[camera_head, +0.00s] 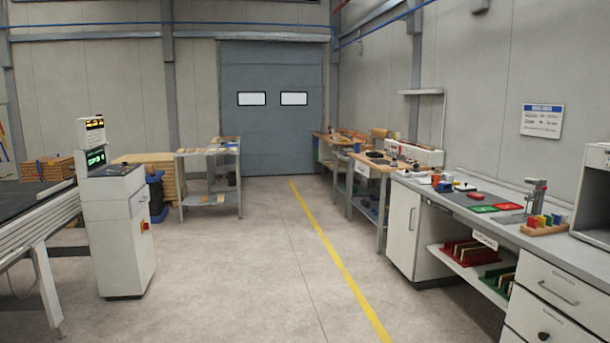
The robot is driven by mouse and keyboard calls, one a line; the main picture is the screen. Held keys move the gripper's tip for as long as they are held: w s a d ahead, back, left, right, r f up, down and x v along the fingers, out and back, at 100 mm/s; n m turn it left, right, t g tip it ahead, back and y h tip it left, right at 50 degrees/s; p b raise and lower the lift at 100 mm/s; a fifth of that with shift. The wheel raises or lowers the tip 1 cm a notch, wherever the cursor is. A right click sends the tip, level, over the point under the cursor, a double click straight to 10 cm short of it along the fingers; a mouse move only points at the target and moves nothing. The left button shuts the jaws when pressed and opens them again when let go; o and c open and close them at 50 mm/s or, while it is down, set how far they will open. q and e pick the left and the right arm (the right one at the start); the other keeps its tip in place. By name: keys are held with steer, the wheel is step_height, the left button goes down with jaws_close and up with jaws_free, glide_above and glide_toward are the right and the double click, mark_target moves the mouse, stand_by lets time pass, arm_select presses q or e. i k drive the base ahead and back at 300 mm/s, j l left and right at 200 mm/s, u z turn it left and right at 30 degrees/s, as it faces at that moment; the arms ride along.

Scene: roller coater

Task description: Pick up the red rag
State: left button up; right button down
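No red rag can be made out for certain. On the right workbench (437,193) lie several small red items: a flat red piece (508,206) beside a flat green piece (484,208), and a small red item (475,196) a little farther back. They are too small to tell whether one is a cloth. Neither of my grippers is in view.
A control cabinet (121,232) and a conveyor-like machine (38,215) stand at the left. Wooden tables stand farther back along the right wall, before a grey door (271,140). The floor between, with a yellow line (330,250), is clear.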

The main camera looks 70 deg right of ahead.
mark_target(475, 196)
steer(key=z, duration=3.2)
steer(key=i+j+u, duration=0.1)
steer(key=i+u, duration=0.3)
steer(key=i, duration=1.5)
steer(key=i+j+z, duration=0.1)
steer(key=i, duration=0.7)
steer(key=i+j+z, duration=0.15)
steer(key=i+z, duration=0.3)
steer(key=i+j+z, duration=1.35)
steer(key=j, duration=0.25)
